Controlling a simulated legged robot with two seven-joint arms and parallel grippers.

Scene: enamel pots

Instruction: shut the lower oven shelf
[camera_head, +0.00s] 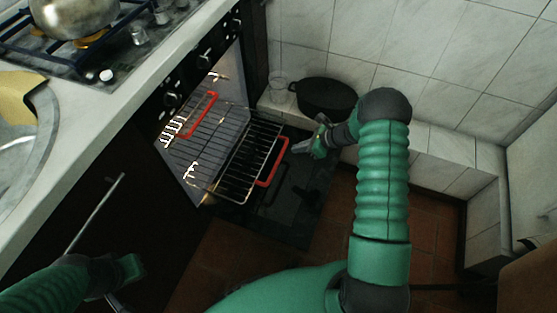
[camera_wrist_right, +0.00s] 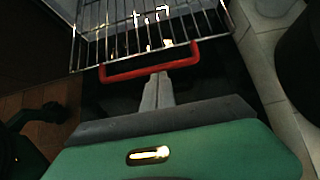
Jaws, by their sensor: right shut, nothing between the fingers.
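The lower oven shelf (camera_head: 235,184) is a wire rack pulled out of the oven over the open oven door (camera_head: 282,205). Its red handle (camera_head: 273,170) is at its outer end. In the right wrist view, the red handle (camera_wrist_right: 125,71) spans the front of the rack (camera_wrist_right: 105,22). My right gripper (camera_head: 297,147) is shut and empty, just outside the handle; its fingertips (camera_wrist_right: 158,80) appear close to the bar. I cannot tell whether they touch it. My left gripper (camera_head: 118,300) is at the lower left, partly cut off, its jaws unclear.
Another rack with a red handle (camera_head: 203,110) sits higher, inside the oven. A dark pot (camera_head: 325,95) and a glass (camera_head: 278,91) stand on the tiled ledge behind my right gripper. The counter (camera_head: 95,118) edge runs along the left. Tiled floor (camera_head: 425,225) is clear at right.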

